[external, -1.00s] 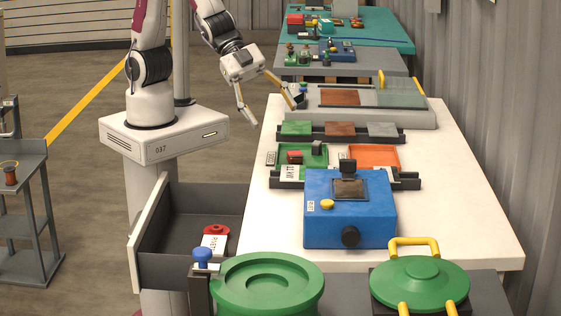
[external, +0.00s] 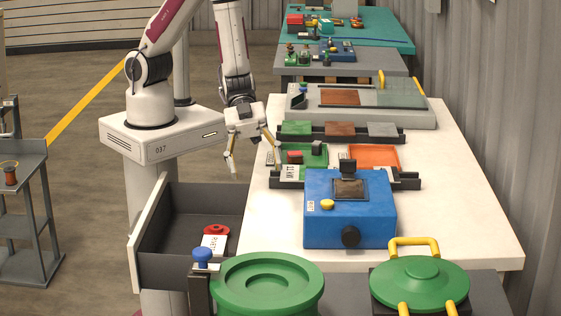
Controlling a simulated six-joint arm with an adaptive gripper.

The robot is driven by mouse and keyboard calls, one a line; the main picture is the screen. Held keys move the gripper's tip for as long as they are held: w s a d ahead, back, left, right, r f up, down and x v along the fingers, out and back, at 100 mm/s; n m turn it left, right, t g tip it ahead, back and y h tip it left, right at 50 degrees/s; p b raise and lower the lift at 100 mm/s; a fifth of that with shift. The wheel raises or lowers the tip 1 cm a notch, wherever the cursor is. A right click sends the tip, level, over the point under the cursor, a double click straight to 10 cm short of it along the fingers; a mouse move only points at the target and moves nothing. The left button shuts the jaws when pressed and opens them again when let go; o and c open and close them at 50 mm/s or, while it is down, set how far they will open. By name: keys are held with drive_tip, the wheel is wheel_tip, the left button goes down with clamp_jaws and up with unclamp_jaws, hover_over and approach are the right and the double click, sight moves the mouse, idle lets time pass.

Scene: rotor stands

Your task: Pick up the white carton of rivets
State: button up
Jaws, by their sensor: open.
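A white carton (external: 214,241) with dark lettering lies in the open grey drawer, beside a red round knob-like piece (external: 216,230). A second white lettered block (external: 291,171) stands at the near edge of the green tray on the table. The lettering is too small to tell which one is the rivets. My gripper (external: 254,166) is open and empty, with its fingers spread and pointing down. It hangs around the table's left edge, above and beyond the drawer, to the left of the green tray. It touches neither white piece.
The open drawer (external: 160,265) juts out left of the white table (external: 445,210). A blue box (external: 350,222) with a black knob stands right of the drawer. Green round lids (external: 268,275) fill the front. An orange tray (external: 375,157) lies right of the green tray (external: 312,152).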

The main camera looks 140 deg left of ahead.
drive_tip(key=s+d+f+h, duration=0.3)
drive_tip(key=d+f+h, duration=0.1)
drive_tip(key=m+h, duration=0.1)
hover_over(215, 246)
drive_tip(key=w, duration=0.2)
wheel_tip(215, 246, down, 6)
drive_tip(key=f, duration=0.1)
drive_tip(key=s+f, duration=0.1)
drive_tip(key=s+f+m+g, duration=0.1)
drive_tip(key=s+f, duration=0.1)
drive_tip(key=s+f+g, duration=0.1)
drive_tip(key=shift+s+a+f, duration=0.25)
drive_tip(key=shift+a+f, duration=0.05)
drive_tip(key=s+a+f+n+y, duration=0.1)
drive_tip(key=s+a+y, duration=0.1)
drive_tip(key=s+a, duration=0.2)
drive_tip(key=shift+a+f, duration=0.2)
drive_tip(key=shift+a, duration=0.35)
drive_tip(key=shift+t, duration=0.3)
drive_tip(key=shift+f, duration=3.5)
drive_tip(key=shift+w, duration=0.1)
drive_tip(key=shift+x, duration=2.45)
